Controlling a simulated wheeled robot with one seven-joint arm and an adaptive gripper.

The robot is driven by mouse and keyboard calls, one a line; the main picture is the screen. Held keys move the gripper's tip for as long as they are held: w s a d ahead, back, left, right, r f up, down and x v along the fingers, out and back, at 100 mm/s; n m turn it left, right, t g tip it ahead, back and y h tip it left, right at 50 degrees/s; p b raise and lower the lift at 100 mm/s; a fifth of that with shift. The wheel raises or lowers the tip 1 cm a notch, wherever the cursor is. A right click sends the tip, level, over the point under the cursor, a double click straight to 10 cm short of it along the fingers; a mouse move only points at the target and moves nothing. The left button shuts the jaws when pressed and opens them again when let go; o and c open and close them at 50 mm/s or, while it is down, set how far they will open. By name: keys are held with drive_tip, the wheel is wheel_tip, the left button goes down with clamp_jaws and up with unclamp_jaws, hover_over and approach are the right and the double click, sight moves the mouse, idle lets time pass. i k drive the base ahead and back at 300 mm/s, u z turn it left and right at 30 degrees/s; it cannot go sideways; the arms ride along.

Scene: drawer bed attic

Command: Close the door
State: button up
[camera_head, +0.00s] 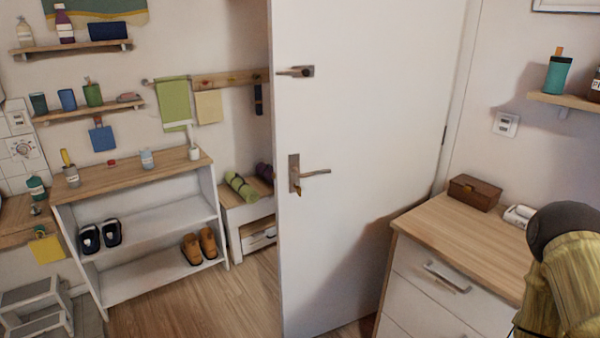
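A white door (365,120) stands open in the middle of the camera_head view. Its free edge is on the left and its hinge side is on the right, near the wall. A metal lever handle (312,173) sits on a plate near the free edge, with a smaller latch (296,71) above it. Part of my arm shows at the lower right, in front of the dresser. My gripper's fingers are not seen.
A wooden-topped dresser (470,240) with drawers stands right of the door, close to its face. A shoe shelf (145,215) stands to the left, with a low white bench (248,215) beyond the door's free edge. Bare wooden floor (205,300) lies between shelf and door.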

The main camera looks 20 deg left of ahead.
sight(372, 111)
drive_tip(key=u, duration=0.8)
drive_tip(key=i, duration=0.7)
drive_tip(key=z, duration=0.15)
